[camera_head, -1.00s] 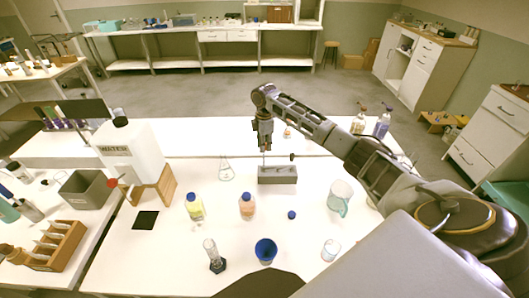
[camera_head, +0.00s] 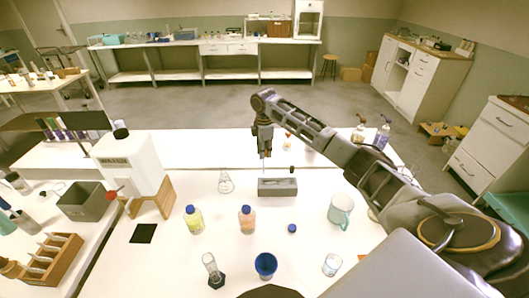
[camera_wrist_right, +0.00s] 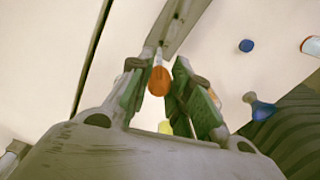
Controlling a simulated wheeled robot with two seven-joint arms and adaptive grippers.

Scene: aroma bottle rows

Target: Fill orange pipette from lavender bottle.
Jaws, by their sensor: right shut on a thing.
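My right gripper (camera_head: 265,153) is shut on the orange pipette. Its orange bulb (camera_wrist_right: 158,80) shows between the fingers in the right wrist view. In the head view, the thin stem points down above a grey block (camera_head: 277,188); whether its tip is clear of the block is hard to tell. A bottle with yellow liquid (camera_head: 194,220) and a bottle with peach liquid (camera_head: 247,220), both blue-topped, stand upright nearer on the table. A purple bottle (camera_head: 382,136) stands at the back right. I cannot read which is lavender. My left gripper is not in view.
A blue cap (camera_head: 292,228), a blue cup (camera_head: 265,265), a glass beaker (camera_head: 332,264), a teal mug (camera_head: 341,211) and a glass cylinder (camera_head: 212,268) stand around the front. A conical flask (camera_head: 226,184) is left of the block. Free table lies between them.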

